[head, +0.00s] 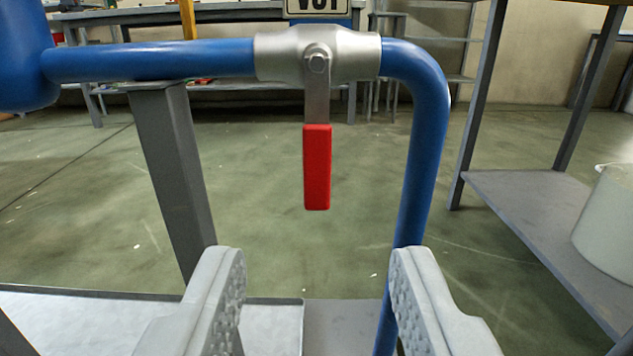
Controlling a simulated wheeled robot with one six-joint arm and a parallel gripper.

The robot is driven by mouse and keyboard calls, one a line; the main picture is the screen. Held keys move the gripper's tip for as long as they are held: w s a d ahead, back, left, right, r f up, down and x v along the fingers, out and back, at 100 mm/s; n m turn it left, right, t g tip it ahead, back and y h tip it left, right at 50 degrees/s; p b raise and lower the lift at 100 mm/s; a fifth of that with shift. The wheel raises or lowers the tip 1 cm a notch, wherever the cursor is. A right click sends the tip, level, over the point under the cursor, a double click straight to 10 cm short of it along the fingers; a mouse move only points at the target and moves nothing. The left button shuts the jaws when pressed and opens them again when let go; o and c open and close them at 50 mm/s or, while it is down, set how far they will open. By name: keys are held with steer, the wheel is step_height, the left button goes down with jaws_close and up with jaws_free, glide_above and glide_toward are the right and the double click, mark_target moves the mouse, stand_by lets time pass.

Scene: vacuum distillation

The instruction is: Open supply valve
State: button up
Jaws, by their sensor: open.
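The supply valve has a silver body (275,55) set in a blue horizontal pipe (160,60) near the top of the view. Its red-gripped handle (317,168) hangs straight down from a bolt on the body, across the pipe's line. A label above the body is cut off by the top edge and partly shows "V01". My gripper (317,270) is open and empty. Its two fingers stand apart low in the picture, left and right of the handle's line. The fingertips appear below the handle's lower end and do not touch it.
Right of the valve the blue pipe bends down (425,130) and passes behind my right finger. A grey post (172,165) stands left of the handle. A grey shelf (530,210) holding a white bucket (608,225) is at right. Open floor lies behind the handle.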

mark_target(317, 149)
steer(key=w, duration=1.2)
steer(key=w+f, duration=0.1)
steer(key=w, duration=0.4)
steer(key=shift+w, duration=0.4)
jaws_close()
